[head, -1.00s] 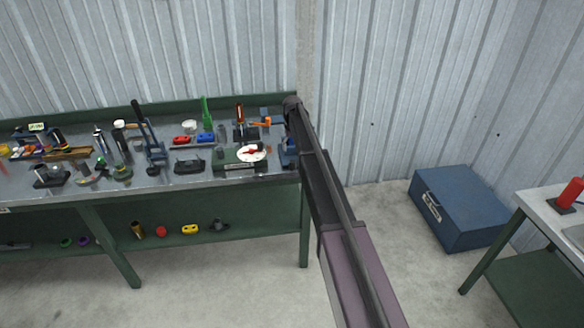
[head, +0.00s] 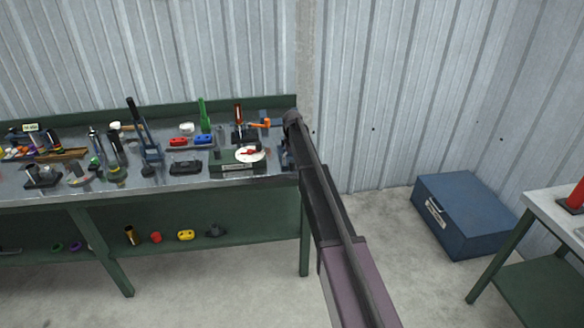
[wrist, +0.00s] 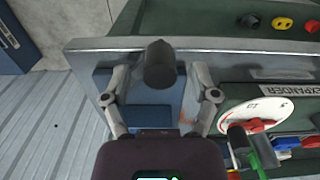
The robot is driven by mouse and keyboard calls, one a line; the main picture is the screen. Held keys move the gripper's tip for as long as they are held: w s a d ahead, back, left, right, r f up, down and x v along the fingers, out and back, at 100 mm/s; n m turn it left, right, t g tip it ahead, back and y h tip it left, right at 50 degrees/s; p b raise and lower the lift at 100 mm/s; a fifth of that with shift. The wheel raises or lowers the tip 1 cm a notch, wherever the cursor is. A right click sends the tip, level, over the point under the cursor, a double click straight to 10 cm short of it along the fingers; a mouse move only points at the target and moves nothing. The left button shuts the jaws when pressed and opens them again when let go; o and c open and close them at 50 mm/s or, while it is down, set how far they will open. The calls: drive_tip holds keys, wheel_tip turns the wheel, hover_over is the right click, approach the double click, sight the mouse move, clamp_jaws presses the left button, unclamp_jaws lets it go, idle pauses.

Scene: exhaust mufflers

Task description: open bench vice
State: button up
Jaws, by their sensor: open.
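The bench vice (wrist: 150,95) is a blue body at the bench's edge in the wrist view. A dark, round-ended cylinder (wrist: 160,62), seemingly part of the vice's screw or handle, stands out towards the camera. My gripper (wrist: 160,80) is open, with one grey finger on each side of the cylinder. I cannot tell whether either finger touches it. In the head view only a small blue piece of the vice (head: 287,158) shows at the bench's right end; my arm hides the rest and my gripper.
A green expander with a white dial (head: 250,154) stands close beside the vice; the dial also shows in the wrist view (wrist: 262,112). Several tools crowd the green workbench (head: 200,183) further left. A blue chest (head: 462,215) lies on the floor at right, near another table (head: 545,205).

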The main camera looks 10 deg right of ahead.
drive_tip(key=shift+f, duration=0.4)
